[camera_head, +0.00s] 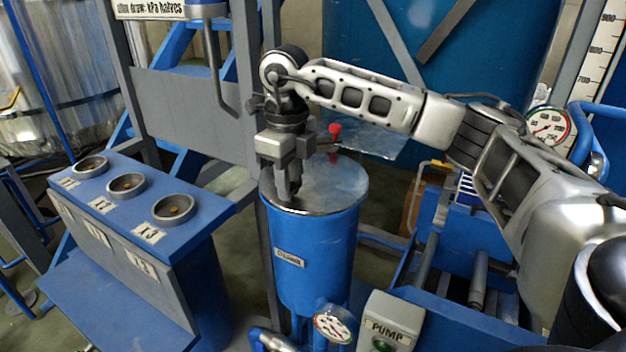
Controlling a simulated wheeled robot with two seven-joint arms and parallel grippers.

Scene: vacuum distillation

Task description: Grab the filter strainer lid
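The filter strainer is a blue upright cylinder (318,262) with a small label on its front, in the middle of the head view. Its round, shiny metal lid (338,182) lies flat on top. My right gripper (289,192) points down at the left part of the lid, its fingertips at or just above the surface. The fingers look close together, but whether they hold a handle is hidden by the gripper itself. A red knob (335,130) shows just behind the gripper. My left gripper is out of view.
A blue stand (190,250) with several round cups is at the left. A PUMP box (391,322) and a gauge (333,326) sit close in front of the strainer. A grey post (250,90) rises just left of my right gripper. Blue frames stand at the right.

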